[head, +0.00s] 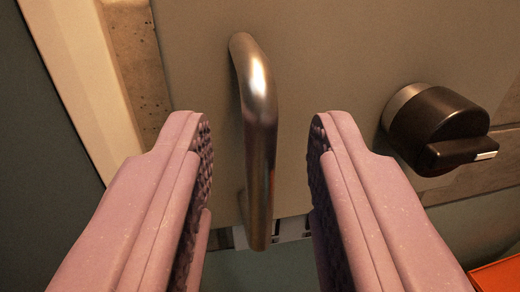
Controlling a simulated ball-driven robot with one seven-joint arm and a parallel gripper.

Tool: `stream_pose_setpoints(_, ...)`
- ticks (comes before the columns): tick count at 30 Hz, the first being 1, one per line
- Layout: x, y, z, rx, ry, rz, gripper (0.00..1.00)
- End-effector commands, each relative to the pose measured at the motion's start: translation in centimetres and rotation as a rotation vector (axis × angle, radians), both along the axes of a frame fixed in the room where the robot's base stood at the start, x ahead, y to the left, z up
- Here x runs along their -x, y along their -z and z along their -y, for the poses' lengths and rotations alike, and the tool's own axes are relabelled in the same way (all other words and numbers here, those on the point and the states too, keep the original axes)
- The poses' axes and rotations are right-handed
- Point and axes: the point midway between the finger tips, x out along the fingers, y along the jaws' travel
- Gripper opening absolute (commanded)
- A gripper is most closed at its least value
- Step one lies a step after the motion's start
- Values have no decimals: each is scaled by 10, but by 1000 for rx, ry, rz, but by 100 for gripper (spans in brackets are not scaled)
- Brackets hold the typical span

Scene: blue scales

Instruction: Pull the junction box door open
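The junction box door (330,55) is a flat grey-beige panel facing me across the upper part of the head view. A curved metal bar handle (260,130) stands out from it near the middle, running from top to bottom. My gripper (258,130) has two pink fingers with dark studded inner pads. The fingers are open, one left and one right of the handle, with visible gaps on both sides in the picture. A black rotary knob (437,125) with a white mark sits on the door to the right. I see no clear opening at the door's edge.
A pale vertical strip (75,85) and a speckled brown edge (138,60) run along the left. Below the door is a dark greenish area. An orange-red object (498,275) shows in the lower right corner.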

Motion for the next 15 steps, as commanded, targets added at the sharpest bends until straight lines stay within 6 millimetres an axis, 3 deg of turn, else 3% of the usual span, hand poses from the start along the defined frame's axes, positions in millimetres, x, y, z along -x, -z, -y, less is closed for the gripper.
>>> stream_pose_setpoints(1, 0, 0, 0, 0, 0, 0, 24)
stream_pose_setpoints(4, 0, 0, 0, 0, 0, 0, 2)
stream_pose_setpoints(15, 0, 0, 0, 0, 0, 0, 0)
